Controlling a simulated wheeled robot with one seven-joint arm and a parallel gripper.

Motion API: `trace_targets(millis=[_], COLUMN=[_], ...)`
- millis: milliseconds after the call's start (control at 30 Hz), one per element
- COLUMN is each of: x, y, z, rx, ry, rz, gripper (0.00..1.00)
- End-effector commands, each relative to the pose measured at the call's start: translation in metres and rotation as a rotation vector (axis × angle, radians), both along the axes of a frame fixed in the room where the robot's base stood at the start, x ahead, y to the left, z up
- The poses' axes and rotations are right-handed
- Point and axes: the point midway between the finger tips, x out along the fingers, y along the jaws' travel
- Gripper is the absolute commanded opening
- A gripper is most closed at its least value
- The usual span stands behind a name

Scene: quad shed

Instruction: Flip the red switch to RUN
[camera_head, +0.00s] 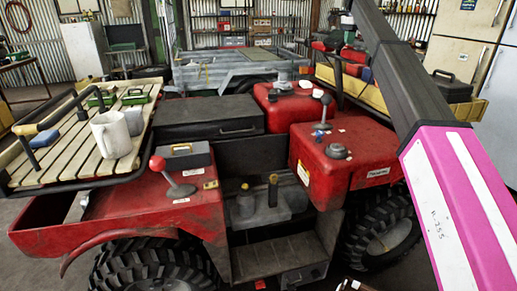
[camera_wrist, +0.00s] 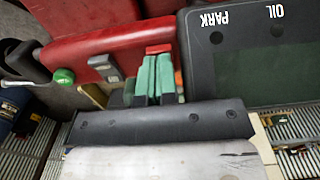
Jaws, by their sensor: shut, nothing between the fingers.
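In the wrist view my gripper (camera_wrist: 155,62) shows as two green-padded fingers side by side, shut and empty. A small red block (camera_wrist: 159,48), possibly the red switch, shows right at the fingertips. I cannot tell whether they touch, and its position and any RUN marking are not readable. To the left is a red housing (camera_wrist: 90,48) with a grey rocker-like part (camera_wrist: 105,68) and a green knob (camera_wrist: 64,76). In the head view my arm crosses the upper right, and I cannot make out my gripper or the switch.
A dark display panel (camera_wrist: 255,55) marked PARK and OIL stands close right of the fingers. In the head view, the red vehicle (camera_head: 340,165) carries a slatted rack (camera_head: 70,160) with white mugs (camera_head: 112,135), a red-knobbed lever (camera_head: 158,164) and a black box (camera_head: 210,117).

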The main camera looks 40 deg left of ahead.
Motion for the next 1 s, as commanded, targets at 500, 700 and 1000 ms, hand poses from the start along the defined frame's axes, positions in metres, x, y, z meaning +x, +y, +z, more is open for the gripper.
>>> trace_targets(millis=[500, 700, 1000], x=[0.000, 0.000, 0.000], y=[0.000, 0.000, 0.000], z=[-0.007, -0.009, 0.006], rx=[0.000, -0.001, -0.001], ry=[0.000, 0.001, 0.001], rz=[0.000, 0.000, 0.000], gripper=[0.00, 0.00, 0.00])
